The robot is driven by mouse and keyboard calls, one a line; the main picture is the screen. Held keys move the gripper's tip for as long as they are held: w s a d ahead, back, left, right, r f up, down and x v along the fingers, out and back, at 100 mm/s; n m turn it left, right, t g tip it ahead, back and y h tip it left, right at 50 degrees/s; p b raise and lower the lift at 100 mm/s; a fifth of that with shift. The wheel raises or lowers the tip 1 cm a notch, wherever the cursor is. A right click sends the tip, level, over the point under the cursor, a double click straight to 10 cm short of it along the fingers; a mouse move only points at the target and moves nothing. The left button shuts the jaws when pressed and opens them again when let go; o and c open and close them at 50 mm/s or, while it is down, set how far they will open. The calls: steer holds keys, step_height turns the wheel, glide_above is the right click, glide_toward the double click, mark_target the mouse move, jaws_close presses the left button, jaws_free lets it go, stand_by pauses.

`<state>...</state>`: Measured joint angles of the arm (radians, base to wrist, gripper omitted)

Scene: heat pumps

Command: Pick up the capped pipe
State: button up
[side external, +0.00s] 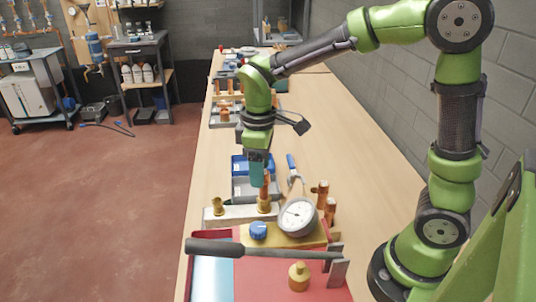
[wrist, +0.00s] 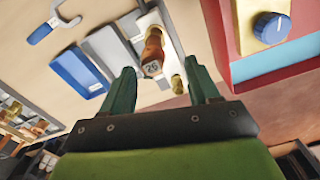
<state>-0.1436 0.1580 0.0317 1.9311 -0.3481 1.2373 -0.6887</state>
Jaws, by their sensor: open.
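A copper pipe (side external: 265,187) stands upright in a brass fitting on a pale grey block (side external: 236,214). In the wrist view the pipe (wrist: 153,50) carries a label reading 26 and lies ahead of my open fingers. I cannot tell for sure whether it is the capped pipe. My gripper (side external: 258,183) points down beside the upper part of this pipe, and its fingers (wrist: 160,67) are spread with nothing visibly held. Whether they touch the pipe cannot be told. A second brass fitting (side external: 217,206) stands on the block's left end; one brass fitting also shows in the wrist view (wrist: 177,84).
Copper pipes (side external: 323,194) stand right of the gauge. Blue (wrist: 77,70) and grey boxes (wrist: 110,50) lie behind the block.

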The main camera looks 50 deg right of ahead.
mark_target(264, 190)
steer(key=f, duration=0.3)
steer(key=d+f, duration=0.1)
steer(key=f, duration=0.1)
steer(key=shift+a, duration=0.1)
steer(key=shift+c, duration=0.4)
jaws_close()
steer(key=shift+r, duration=0.1)
